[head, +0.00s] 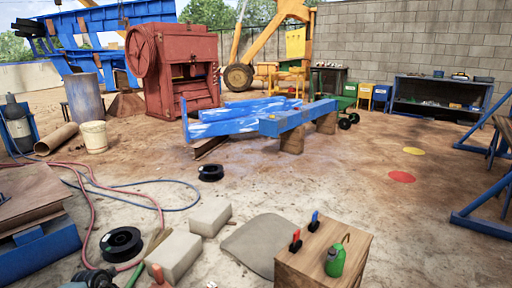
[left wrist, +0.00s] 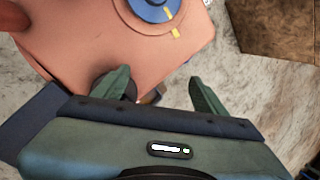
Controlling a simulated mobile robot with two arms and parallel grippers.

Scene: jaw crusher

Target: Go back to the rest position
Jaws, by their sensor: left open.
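My left gripper (left wrist: 160,90) shows in the left wrist view with its two green fingers apart. I see nothing clearly held between them; a small dark thing shows just behind the gap, too hidden to name. Beyond the fingers is an orange-pink surface (left wrist: 90,45) with a blue round part (left wrist: 153,8) and a small yellow mark. I cannot tell whether the fingers touch it.
Pale blocks (head: 175,255), black spools (head: 122,243) and hoses (head: 90,190) lie to the left. A red crusher (head: 175,65) and blue beams (head: 240,120) stand behind.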

